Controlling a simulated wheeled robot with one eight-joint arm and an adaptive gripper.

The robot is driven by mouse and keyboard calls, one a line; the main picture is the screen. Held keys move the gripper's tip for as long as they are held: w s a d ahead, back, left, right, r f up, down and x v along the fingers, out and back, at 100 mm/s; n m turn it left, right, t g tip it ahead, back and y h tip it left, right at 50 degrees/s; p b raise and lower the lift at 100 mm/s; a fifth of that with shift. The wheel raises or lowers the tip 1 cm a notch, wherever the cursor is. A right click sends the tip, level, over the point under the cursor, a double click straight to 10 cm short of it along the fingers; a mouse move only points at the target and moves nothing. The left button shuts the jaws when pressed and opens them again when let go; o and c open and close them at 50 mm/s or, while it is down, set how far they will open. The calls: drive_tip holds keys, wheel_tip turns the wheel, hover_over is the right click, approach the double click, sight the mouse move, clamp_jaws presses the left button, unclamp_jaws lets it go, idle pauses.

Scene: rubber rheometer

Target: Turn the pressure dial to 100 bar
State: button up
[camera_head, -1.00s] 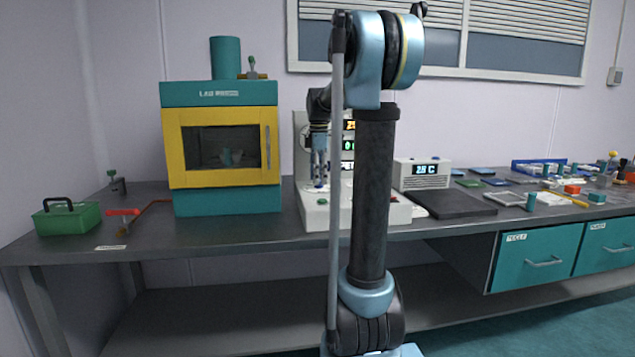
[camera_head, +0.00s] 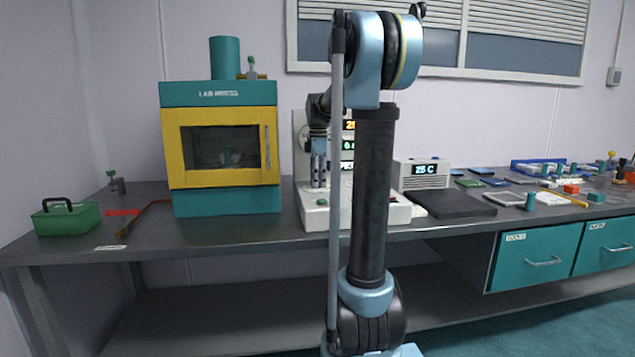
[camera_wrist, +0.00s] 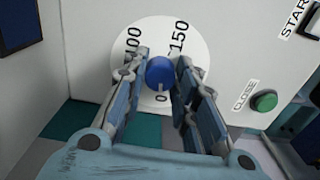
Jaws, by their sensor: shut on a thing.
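The pressure dial (camera_wrist: 210,50) is a white disc on the pale front of the machine (camera_head: 314,219). The wrist view shows the marks 100 at its upper left, 150 at its upper right and 0 below its centre. A round blue knob (camera_wrist: 160,72) sits at its middle. My gripper (camera_wrist: 163,60) is shut on the blue knob, with one finger on each side. The fingers hide parts of the dial's left and right edges.
A green CLOSE button (camera_wrist: 264,100) is right of the dial, below a START label. The yellow and teal oven (camera_head: 222,140) stands left of the machine. A small display unit (camera_head: 421,173) and a dark plate (camera_head: 452,205) are to its right.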

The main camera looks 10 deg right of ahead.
drive_tip(key=shift+m, duration=0.3)
drive_tip(key=m, duration=0.6)
drive_tip(key=shift+w, duration=0.1)
drive_tip(key=m, duration=0.7)
drive_tip(key=shift+m, duration=0.4)
drive_tip(key=m, duration=0.6)
drive_tip(key=shift+r, duration=0.1)
drive_tip(key=m, duration=0.7)
